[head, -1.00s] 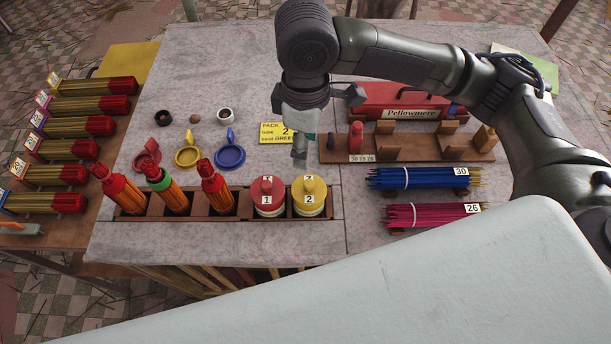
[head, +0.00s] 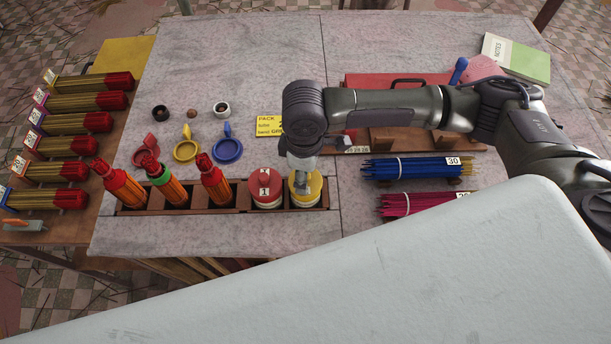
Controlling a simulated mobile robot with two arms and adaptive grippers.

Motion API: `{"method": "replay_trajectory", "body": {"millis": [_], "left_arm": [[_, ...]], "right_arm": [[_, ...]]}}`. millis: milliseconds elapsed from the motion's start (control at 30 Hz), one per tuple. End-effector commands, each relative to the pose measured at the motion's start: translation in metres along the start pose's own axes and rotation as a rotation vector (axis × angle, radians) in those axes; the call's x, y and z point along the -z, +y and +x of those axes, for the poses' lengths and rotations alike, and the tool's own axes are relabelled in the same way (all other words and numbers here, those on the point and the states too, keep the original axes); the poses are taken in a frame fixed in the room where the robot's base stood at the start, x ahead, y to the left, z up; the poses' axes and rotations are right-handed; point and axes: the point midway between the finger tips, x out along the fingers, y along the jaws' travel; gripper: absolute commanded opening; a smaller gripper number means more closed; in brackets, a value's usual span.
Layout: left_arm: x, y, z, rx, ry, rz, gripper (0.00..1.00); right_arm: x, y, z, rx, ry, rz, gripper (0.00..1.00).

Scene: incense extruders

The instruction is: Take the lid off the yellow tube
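The yellow tube (head: 313,202) stands upright at the right end of the wooden rack on the table, with its yellow lid (head: 316,184) on. My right gripper (head: 302,186) points down over this lid, at its knob. The gripper hides the knob and most of the number label, and I cannot tell if the fingers are closed on the knob. My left gripper is not in view.
A red-lidded tube marked 1 (head: 265,187) stands close beside the yellow one. Several incense bundles fill the other slots. Blue incense (head: 410,168) and pink incense (head: 408,203) lie to the right.

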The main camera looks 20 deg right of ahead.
Motion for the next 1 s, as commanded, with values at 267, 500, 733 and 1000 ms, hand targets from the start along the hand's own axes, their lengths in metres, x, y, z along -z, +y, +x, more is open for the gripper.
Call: {"method": "replay_trajectory", "body": {"millis": [267, 500, 733, 1000], "left_arm": [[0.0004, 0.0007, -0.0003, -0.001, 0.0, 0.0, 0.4], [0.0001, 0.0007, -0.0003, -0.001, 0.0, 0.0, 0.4], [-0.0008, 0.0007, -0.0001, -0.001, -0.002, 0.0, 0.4], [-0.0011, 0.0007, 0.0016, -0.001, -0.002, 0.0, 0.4]], "right_arm": [[0.0001, 0.0, 0.0047, 0.0, 0.0, -0.001, 0.53], [0.0, 0.0, 0.0045, 0.0, 0.0, -0.001, 0.15], [-0.0002, -0.0001, 0.0048, 0.0, -0.001, 0.0, 0.04], [0.0002, -0.0001, 0.0003, 0.0, 0.001, -0.001, 0.04]]}}
